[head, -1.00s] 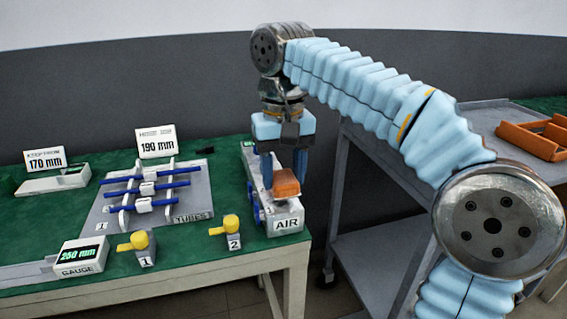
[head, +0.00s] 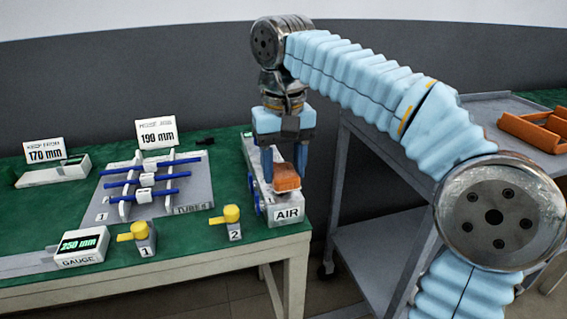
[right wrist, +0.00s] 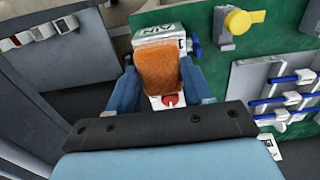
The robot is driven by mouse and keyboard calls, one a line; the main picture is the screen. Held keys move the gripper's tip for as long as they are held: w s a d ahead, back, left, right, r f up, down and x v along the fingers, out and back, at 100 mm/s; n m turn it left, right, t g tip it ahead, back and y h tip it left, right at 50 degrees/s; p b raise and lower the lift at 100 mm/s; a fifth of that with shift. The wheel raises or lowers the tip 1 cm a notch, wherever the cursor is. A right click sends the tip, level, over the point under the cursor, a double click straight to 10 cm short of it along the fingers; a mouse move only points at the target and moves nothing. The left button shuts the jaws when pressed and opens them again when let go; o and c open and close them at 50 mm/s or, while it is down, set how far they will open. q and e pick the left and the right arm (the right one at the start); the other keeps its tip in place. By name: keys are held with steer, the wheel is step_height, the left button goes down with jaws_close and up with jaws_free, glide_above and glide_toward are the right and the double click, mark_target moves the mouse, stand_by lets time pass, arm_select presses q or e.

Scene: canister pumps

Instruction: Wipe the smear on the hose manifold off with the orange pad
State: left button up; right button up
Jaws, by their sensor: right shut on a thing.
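The hose manifold, a light grey box marked AIR (head: 289,214) with blue fittings on its left side, stands at the right end of the green bench. My right gripper (head: 284,168) is above it, pointing down and shut on the orange pad (head: 287,178). The pad is at the manifold's top, near the AIR end; I cannot tell whether it touches. In the right wrist view the pad (right wrist: 158,70) sits between the blue fingers and hides part of the manifold. A red mark (right wrist: 169,100) shows on the manifold beside the pad. My left gripper is out of view.
Left of the manifold are two yellow-handled valves (head: 232,214) (head: 139,231), a tube rack (head: 198,192) with blue tubes, and a gauge (head: 80,249).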

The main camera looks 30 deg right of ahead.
steer(key=shift+f+b, duration=0.75)
steer(key=shift+f, duration=0.45)
steer(key=shift+s+a+r, duration=0.15)
steer(key=shift+s, duration=0.55)
steer(key=shift+w, duration=0.1)
steer(key=shift+w+p, duration=0.5)
steer(key=shift+w, duration=0.1)
steer(key=shift+w+d, duration=0.3)
steer(key=shift+w, duration=0.2)
steer(key=shift+s+a+f+b, duration=0.15)
steer(key=shift+s+a, duration=0.05)
steer(key=shift+s, duration=0.4)
steer(key=shift+s+a+f+b, duration=0.1)
steer(key=shift+s+a+b, duration=0.05)
steer(key=shift+s, duration=0.45)
